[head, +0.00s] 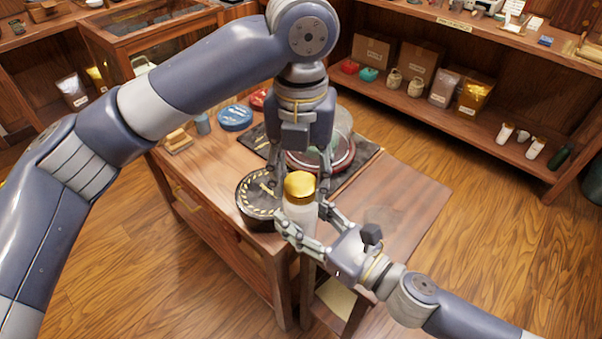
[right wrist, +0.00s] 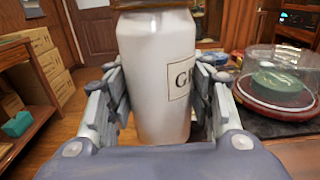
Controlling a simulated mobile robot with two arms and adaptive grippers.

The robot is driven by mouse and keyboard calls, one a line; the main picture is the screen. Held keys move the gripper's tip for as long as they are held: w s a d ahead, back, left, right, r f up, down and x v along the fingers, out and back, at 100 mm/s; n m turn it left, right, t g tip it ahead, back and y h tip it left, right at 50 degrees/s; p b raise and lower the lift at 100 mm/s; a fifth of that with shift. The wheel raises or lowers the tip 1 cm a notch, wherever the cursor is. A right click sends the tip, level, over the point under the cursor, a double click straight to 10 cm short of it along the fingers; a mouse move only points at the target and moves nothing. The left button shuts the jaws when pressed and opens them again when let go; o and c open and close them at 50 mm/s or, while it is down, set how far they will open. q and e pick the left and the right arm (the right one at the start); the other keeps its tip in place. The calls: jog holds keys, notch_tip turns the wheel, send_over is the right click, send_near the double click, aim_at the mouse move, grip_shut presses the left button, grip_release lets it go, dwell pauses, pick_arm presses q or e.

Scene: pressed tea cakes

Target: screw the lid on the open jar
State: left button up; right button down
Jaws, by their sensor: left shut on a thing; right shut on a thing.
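The jar (head: 299,211) is white with a label, partly readable in the right wrist view (right wrist: 157,75). It stands upright near the table's front corner. The gold lid (head: 300,186) sits at the jar's mouth; whether it is threaded on cannot be told. My left gripper (head: 298,190) points down from above, its fingers shut on the lid from both sides. My right gripper (head: 299,220) comes from the lower right, its fingers shut around the jar's body. In the right wrist view the fingers (right wrist: 160,100) flank the jar; the lid's lower edge is at the top.
Behind my left gripper is a red-based stand with a clear dome (head: 335,150), also in the right wrist view (right wrist: 283,85). A blue tin (head: 235,117) lies farther back. The table's right side (head: 405,190) is clear.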

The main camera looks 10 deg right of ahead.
pick_arm(q)
jog(key=shift+o, duration=0.2)
jog(key=m, duration=0.4)
jog(key=shift+w+m, duration=0.1)
jog(key=shift+m, duration=0.3)
jog(key=m, duration=0.4)
jog(key=shift+m, duration=0.3)
jog(key=shift+c, duration=0.2)
jog(key=o, duration=0.7)
jog(key=shift+r, duration=2.3)
jog(key=shift+c, duration=0.6)
